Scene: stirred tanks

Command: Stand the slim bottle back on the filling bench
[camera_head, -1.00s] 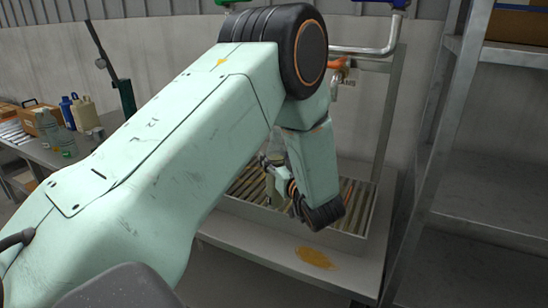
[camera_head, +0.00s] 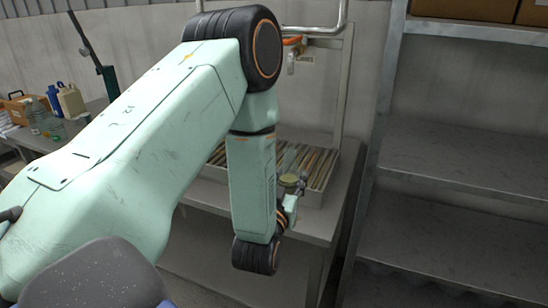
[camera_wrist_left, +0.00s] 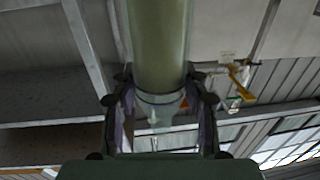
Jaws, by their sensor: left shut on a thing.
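My left gripper (camera_head: 295,187) is shut on the slim bottle, a greenish see-through cylinder. The bottle (camera_wrist_left: 160,42) fills the upper middle of the left wrist view, between the two fingers (camera_wrist_left: 160,80). In the head view only a small part of the bottle (camera_head: 289,180) shows beside my forearm; the rest is hard to make out. Behind it stands a grey bench (camera_head: 318,222) with a slatted tray, perhaps the filling bench. The gripper is in front of the slats in the picture; I cannot tell its height above them. My right gripper is not in view.
A metal frame with an orange-handled valve (camera_head: 294,40) rises behind the slatted tray. Grey shelving (camera_head: 450,165) stands close on the right, its lower shelves empty. On the left, another bench holds a carton, a beige jug (camera_head: 71,100) and clear bottles. My arm hides much of the middle.

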